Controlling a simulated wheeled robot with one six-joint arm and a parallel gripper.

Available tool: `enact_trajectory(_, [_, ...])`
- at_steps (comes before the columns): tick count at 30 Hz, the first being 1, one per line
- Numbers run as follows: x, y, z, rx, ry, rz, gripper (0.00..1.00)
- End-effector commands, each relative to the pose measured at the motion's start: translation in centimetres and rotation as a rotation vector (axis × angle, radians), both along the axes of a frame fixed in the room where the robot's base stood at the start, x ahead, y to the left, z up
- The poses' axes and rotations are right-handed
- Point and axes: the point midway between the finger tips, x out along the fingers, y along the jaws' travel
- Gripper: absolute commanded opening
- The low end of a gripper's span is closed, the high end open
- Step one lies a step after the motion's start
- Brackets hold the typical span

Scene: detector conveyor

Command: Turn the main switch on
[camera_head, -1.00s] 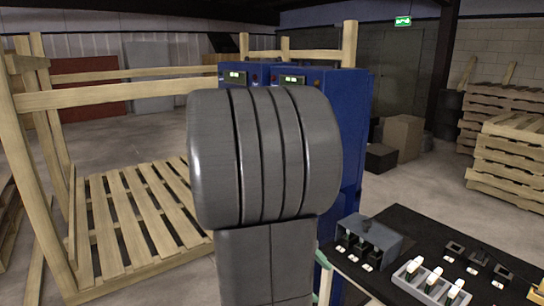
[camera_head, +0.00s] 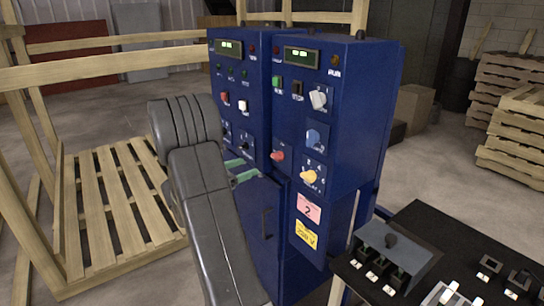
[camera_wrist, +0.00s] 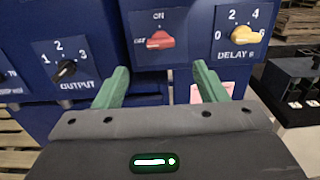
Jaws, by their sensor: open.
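The red rotary switch (camera_wrist: 160,40) sits on a blue panel in the wrist view, with ON above it and OFF at its left. Its handle lies roughly level, on the OFF side. In the head view it is the small red knob (camera_head: 277,155) on the right-hand blue cabinet (camera_head: 345,110). My gripper (camera_wrist: 160,70) is open, with its green fingers spread to either side below the switch and nothing between them. In the head view my gripper (camera_head: 240,170) is in front of the cabinets, left of and slightly below the red knob, apart from it.
A yellow DELAY knob (camera_wrist: 242,33) is right of the switch and a black OUTPUT knob (camera_wrist: 65,70) is left. A black table (camera_head: 440,225) with parts stands at the right. A wooden pallet frame (camera_head: 110,200) is at the left.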

Motion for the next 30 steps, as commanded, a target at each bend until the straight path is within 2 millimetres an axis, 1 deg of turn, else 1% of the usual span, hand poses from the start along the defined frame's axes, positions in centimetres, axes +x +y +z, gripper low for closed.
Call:
enact_trajectory(1, [0.6,-1.1,0.1,0.0,0.0,-0.007,0.65])
enact_trajectory(9, [4.0,-5.8,0.1,0.002,0.0,-0.007,0.65])
enact_trajectory(15, [5.8,-8.2,0.1,0.001,0.0,-0.005,0.65])
enact_trajectory(21, [6.6,-9.2,0.0,0.002,0.0,-0.003,0.65])
enact_trajectory(29, [6.6,-9.3,0.0,0.002,0.0,-0.002,0.65])
enact_trajectory(30, [6.6,-9.3,0.0,0.002,0.0,-0.002,0.6])
